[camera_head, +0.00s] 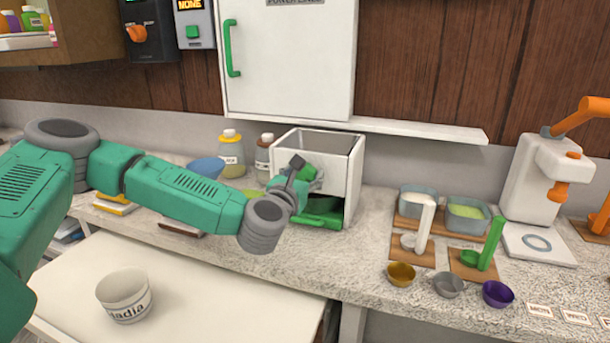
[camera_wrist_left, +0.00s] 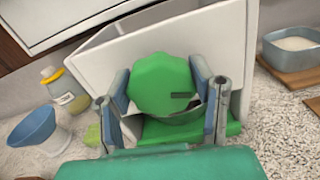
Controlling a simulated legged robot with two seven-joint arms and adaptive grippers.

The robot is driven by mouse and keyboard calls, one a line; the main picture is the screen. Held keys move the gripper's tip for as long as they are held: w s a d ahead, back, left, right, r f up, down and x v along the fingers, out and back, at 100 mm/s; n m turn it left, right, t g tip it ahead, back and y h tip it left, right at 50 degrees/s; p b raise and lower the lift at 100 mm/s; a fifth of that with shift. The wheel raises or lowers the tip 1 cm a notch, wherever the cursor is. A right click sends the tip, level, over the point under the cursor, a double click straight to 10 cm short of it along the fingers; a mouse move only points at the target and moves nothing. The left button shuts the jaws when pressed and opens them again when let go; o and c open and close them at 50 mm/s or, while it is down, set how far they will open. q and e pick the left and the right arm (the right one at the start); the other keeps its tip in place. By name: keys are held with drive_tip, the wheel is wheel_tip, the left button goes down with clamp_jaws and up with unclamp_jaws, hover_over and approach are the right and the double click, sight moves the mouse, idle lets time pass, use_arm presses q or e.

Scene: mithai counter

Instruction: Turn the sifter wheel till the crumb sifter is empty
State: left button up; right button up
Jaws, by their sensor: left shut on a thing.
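The crumb sifter (camera_head: 352,170) is a white open-topped box on the counter; its upper inside looks grey, and I cannot tell whether crumbs lie deeper. Its green wheel (camera_wrist_left: 160,83) is a faceted knob on the front, with a dark slot mark at its right side. My left gripper (camera_head: 300,177) is at the sifter's front, its fingers on both sides of the wheel in the wrist view (camera_wrist_left: 167,98), shut on it. A green tray (camera_head: 325,215) sits in the opening below, partly hidden by my gripper. My right gripper is out of view.
A white bowl with lettering (camera_head: 125,296) stands on the pale surface at front left. Bottles (camera_head: 231,155) and a blue funnel-like cup (camera_wrist_left: 32,127) are left of the sifter. Tubs, scoops and small cups (camera_head: 400,274) stand to the right. A white cabinet (camera_head: 290,60) hangs above.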

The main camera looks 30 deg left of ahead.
use_arm(q)
drive_tip(key=shift+f+m, duration=0.15)
drive_tip(key=shift+m, duration=0.9)
drive_tip(key=shift+f+m, duration=0.15)
drive_tip(key=shift+m, duration=0.9)
drive_tip(key=shift+d+f+m, duration=0.1)
drive_tip(key=shift+d+m, duration=0.05)
drive_tip(key=shift+m, duration=1.95)
